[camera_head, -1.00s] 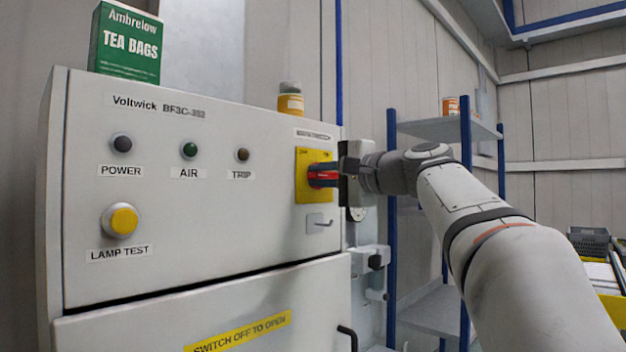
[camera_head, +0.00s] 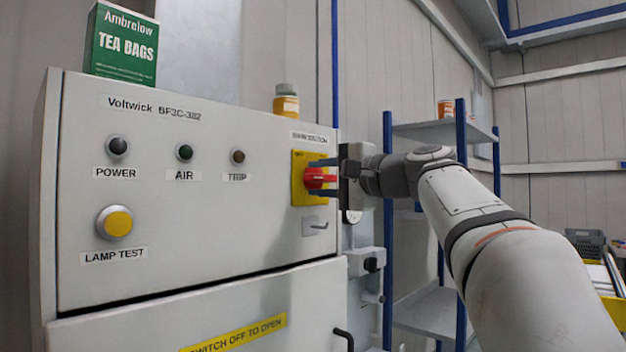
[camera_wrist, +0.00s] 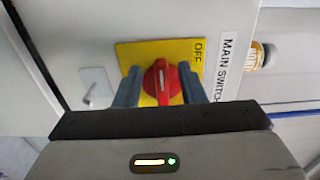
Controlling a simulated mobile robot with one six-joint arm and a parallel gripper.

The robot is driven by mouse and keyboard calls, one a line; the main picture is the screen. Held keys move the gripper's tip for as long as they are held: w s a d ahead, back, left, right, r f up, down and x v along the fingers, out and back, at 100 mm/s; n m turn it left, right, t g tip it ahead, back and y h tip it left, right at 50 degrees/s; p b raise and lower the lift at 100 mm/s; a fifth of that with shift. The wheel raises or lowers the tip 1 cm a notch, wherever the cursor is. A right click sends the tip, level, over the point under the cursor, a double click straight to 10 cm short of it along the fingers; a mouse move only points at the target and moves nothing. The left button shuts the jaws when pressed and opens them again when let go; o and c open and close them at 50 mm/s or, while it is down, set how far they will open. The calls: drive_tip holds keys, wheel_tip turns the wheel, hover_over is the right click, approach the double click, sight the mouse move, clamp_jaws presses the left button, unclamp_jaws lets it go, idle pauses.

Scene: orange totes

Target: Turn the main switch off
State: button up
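The main switch is a red rotary knob (camera_head: 314,179) on a yellow plate (camera_head: 299,193), on the upper right of a grey cabinet front. The wrist view shows the knob (camera_wrist: 162,84) with its grip ridge across the line towards the OFF mark (camera_wrist: 198,50), so the ridge lies about level on the cabinet. My gripper (camera_head: 323,177) is open. Its fingers are apart, above and below the knob in the head view and on either side of it in the wrist view. Whether either finger touches the knob, I cannot tell.
A small hook-like handle (camera_head: 318,226) sits below the switch. A cabinet door with a yellow SWITCH OFF TO OPEN label (camera_head: 236,334) is underneath. A tea box (camera_head: 121,45) and a jar (camera_head: 286,103) stand on top. A blue-post shelf (camera_head: 432,130) is behind my arm.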

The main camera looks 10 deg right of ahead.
drive_tip(key=v, duration=0.7)
idle(0.3)
